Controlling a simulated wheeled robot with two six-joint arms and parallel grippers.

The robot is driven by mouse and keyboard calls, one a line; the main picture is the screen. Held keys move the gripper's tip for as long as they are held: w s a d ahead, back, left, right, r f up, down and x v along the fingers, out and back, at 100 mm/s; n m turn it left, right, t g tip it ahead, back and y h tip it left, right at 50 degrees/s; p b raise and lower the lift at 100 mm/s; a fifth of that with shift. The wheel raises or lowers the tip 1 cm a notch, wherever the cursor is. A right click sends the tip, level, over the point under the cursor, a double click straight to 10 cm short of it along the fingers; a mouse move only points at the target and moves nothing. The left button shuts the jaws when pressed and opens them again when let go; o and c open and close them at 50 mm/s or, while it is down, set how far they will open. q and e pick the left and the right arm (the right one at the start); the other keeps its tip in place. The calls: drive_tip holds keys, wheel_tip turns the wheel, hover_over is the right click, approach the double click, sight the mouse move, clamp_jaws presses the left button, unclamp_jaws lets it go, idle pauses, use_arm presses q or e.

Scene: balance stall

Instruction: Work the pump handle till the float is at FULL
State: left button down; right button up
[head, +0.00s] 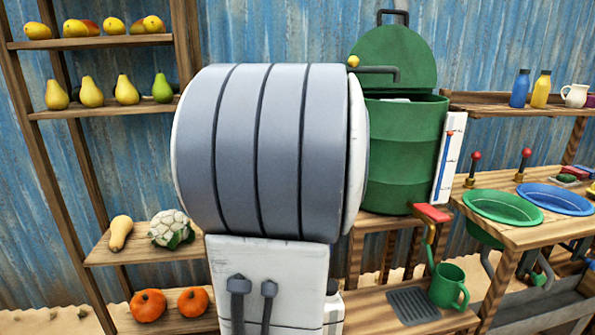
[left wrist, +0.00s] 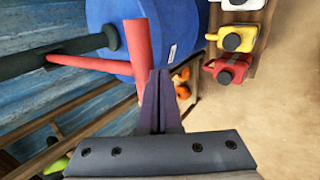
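In the left wrist view a red handle (left wrist: 137,45) with two red bars shows in front of a blue barrel (left wrist: 175,28), next to a dark rod (left wrist: 70,50). My left gripper (left wrist: 157,75) has its fingers together, with one red bar right beside the left finger. I see nothing clearly between the fingers; whether they touch the bar I cannot tell. In the head view a white gauge board (head: 455,165) with a blue line stands beside a green drum (head: 405,155). Its markings are too small to read. The blue barrel and my left gripper do not show there. My right gripper is out of view.
A large grey ribbed part, apparently my own arm, blocks the middle of the head view. A fruit shelf (head: 110,113) stands at the left.

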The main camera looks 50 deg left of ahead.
use_arm(q)
drive_tip(key=v, duration=1.2)
drive_tip(key=shift+w+d+f, duration=0.1)
drive_tip(key=shift+w, duration=0.05)
idle(1.1)
